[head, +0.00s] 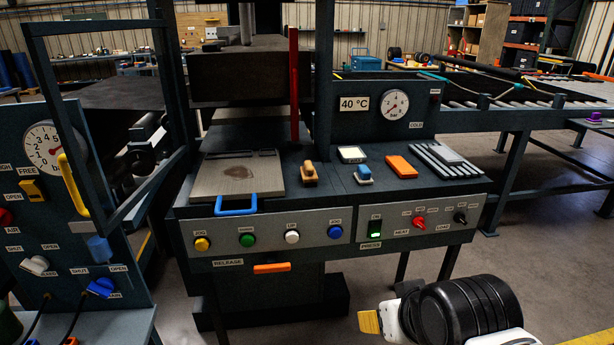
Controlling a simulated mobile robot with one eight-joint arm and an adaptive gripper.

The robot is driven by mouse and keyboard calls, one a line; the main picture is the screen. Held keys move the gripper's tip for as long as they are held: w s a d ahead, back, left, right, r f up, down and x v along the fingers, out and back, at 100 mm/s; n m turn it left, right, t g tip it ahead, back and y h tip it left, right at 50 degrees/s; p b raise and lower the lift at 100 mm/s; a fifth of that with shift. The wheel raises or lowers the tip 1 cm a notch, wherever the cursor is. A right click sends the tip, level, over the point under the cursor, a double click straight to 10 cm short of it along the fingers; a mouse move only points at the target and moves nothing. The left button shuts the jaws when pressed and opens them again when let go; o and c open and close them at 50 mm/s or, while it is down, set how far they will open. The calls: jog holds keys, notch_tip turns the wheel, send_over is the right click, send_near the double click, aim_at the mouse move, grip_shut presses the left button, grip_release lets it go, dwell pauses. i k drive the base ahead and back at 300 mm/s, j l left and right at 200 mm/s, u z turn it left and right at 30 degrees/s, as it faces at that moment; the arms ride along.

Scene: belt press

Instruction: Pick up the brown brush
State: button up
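The brown brush (309,174) lies on the dark shelf of the press, just right of the flat grey plate with the blue handle. It has a brown knob-like grip on top and a lighter tan base. My gripper (371,322) shows in part at the bottom of the view, low in front of the press and well apart from the brush. One yellow-tipped part of it is visible. The rest is hidden behind my white and black arm, so its opening cannot be made out.
The grey plate (237,174) lies left of the brush. A blue-topped block (364,175), a white pad (352,154) and an orange block (401,166) lie to its right. An upright red bar (294,85) stands behind. A button panel (270,236) runs along the front.

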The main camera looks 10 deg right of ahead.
aim_at(309, 175)
jog(key=i+j+z, duration=0.2)
jog(key=i, duration=0.2)
jog(key=i+j+z, duration=0.15)
jog(key=i, duration=0.2)
jog(key=i+j+z, duration=0.2)
jog(key=i, duration=0.2)
